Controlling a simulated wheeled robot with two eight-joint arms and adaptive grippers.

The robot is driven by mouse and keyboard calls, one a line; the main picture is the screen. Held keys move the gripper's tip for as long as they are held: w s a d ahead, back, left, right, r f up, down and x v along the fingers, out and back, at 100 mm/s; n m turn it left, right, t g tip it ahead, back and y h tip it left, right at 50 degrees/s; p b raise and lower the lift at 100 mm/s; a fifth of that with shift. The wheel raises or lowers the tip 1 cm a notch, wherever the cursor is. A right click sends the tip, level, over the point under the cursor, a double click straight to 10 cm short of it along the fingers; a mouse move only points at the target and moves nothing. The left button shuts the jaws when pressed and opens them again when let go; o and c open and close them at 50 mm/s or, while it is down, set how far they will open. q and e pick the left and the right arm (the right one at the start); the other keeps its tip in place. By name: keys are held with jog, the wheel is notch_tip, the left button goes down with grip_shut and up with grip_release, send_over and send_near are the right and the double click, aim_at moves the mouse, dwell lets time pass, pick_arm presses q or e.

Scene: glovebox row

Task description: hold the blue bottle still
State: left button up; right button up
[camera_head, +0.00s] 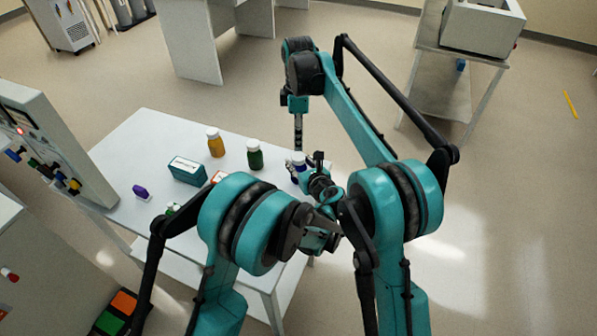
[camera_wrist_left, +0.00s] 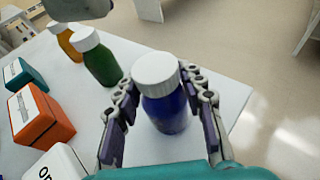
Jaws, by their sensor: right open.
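The blue bottle (camera_head: 299,160) with a white cap stands upright near the table's right edge. It shows fully in the left wrist view (camera_wrist_left: 165,108). In the head view my left gripper (camera_head: 312,168) partly hides the bottle. My right gripper (camera_head: 298,136) hangs down from above, just behind the bottle; its fingers are too small to make out clearly.
On the white table (camera_head: 150,130) stand a green bottle (camera_head: 254,155), an orange bottle (camera_head: 215,143), a teal box (camera_head: 187,170) and a purple item (camera_head: 140,191). An orange box (camera_wrist_left: 40,115) and a white box (camera_wrist_left: 58,164) lie left of my left gripper.

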aim_at(299, 157)
pick_arm(q)
grip_shut()
pick_arm(e)
jog(key=m, duration=0.3)
pick_arm(q)
jog(key=shift+f, duration=0.1)
pick_arm(e)
jog(key=m, duration=0.4)
jog(key=shift+m, duration=0.3)
jog(key=m, duration=1.4)
jog(key=shift+m, duration=0.3)
jog(key=m, duration=0.9)
jog(key=shift+f, duration=4)
